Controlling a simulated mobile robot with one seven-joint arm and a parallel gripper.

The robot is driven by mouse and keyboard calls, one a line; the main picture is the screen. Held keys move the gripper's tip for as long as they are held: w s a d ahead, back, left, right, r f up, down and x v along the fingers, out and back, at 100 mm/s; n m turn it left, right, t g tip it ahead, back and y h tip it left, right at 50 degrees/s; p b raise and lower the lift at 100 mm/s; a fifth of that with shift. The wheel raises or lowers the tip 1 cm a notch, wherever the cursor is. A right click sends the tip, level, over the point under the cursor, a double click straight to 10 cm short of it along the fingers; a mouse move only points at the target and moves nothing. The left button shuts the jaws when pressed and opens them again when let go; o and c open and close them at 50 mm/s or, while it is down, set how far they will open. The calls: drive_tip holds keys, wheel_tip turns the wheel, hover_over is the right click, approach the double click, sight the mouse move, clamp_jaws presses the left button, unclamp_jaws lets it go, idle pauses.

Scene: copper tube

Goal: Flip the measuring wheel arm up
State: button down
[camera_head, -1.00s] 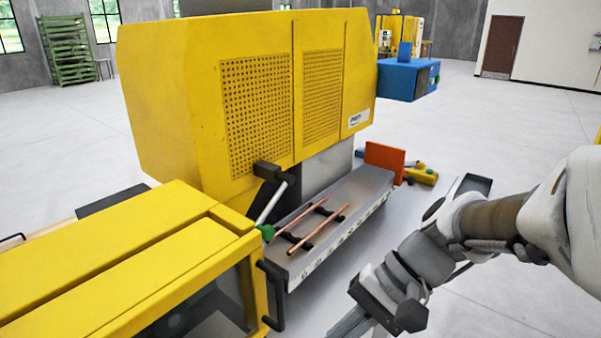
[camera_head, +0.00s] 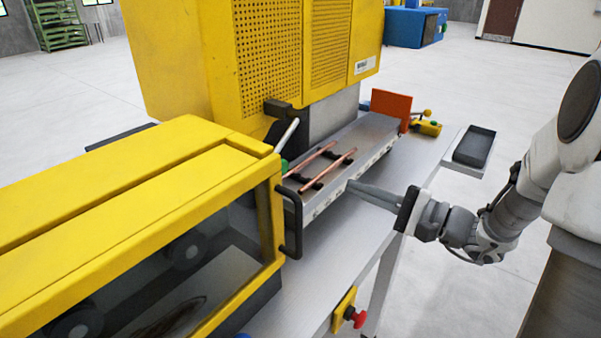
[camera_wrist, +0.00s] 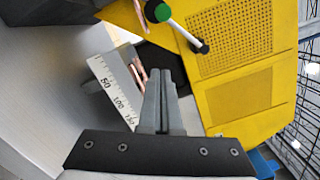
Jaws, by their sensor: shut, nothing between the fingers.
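The measuring wheel arm appears to be the pale rod (camera_head: 289,134) beside the yellow machine, slanting down to a green knob (camera_head: 284,166). In the wrist view, the rod (camera_wrist: 184,32) runs between the green knob (camera_wrist: 157,11) and a black end, beyond my fingertips. My gripper (camera_head: 352,186) points left at the front edge of the metal tray (camera_head: 372,134). In the wrist view my gripper's fingers (camera_wrist: 161,78) are together and empty, apart from the knob. I cannot tell in the head view whether the fingertips touch the tray edge.
Copper tubes (camera_head: 328,172) lie on black supports on the tray. A yellow guard with a window (camera_head: 140,190) and black handle (camera_head: 291,222) stands at left. An orange plate (camera_head: 390,110) is at the tray's far end. A red emergency button (camera_head: 355,316) is in front.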

drive_tip(key=p+x, duration=0.1)
drive_tip(key=x, duration=0.9)
drive_tip(key=shift+a, duration=0.25)
drive_tip(key=shift+s+a+r+p, duration=0.55)
drive_tip(key=shift+s+a+r, duration=0.15)
drive_tip(key=shift+s, duration=0.2)
drive_tip(key=shift+s+a+r, duration=0.15)
drive_tip(key=shift+s+a, duration=0.2)
drive_tip(key=shift+a, duration=0.05)
drive_tip(key=shift+r, duration=0.1)
drive_tip(key=shift+s+a+r+m+p, duration=0.1)
drive_tip(key=shift+s+m+p, duration=0.1)
drive_tip(key=shift+m+p, duration=0.15)
